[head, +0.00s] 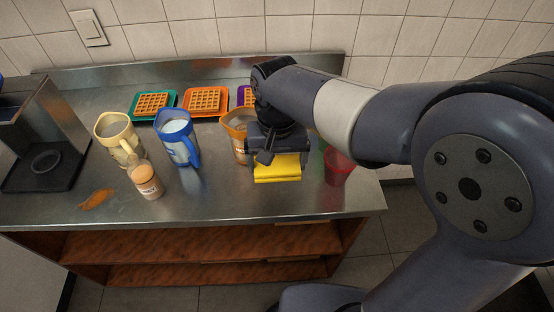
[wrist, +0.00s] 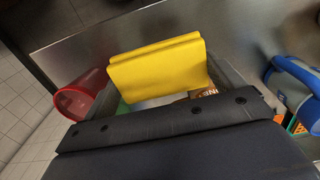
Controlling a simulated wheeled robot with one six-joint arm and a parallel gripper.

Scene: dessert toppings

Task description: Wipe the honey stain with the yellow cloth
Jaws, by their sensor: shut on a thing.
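The yellow cloth (head: 277,170) is folded and held at the right part of the steel counter. My gripper (head: 270,155) is shut on it; its fingertips are largely hidden in the head view. In the wrist view the yellow cloth (wrist: 158,64) spans the space between the two fingers of my gripper (wrist: 160,75). I cannot tell whether the cloth touches the counter. The honey stain (head: 97,198) is a brown-orange smear on the counter's left front part, in front of the coffee machine. It does not show in the wrist view.
A red cup (head: 337,166) stands right of my gripper. Waffles on trays (head: 184,108) line the back. The front strip of counter is clear.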

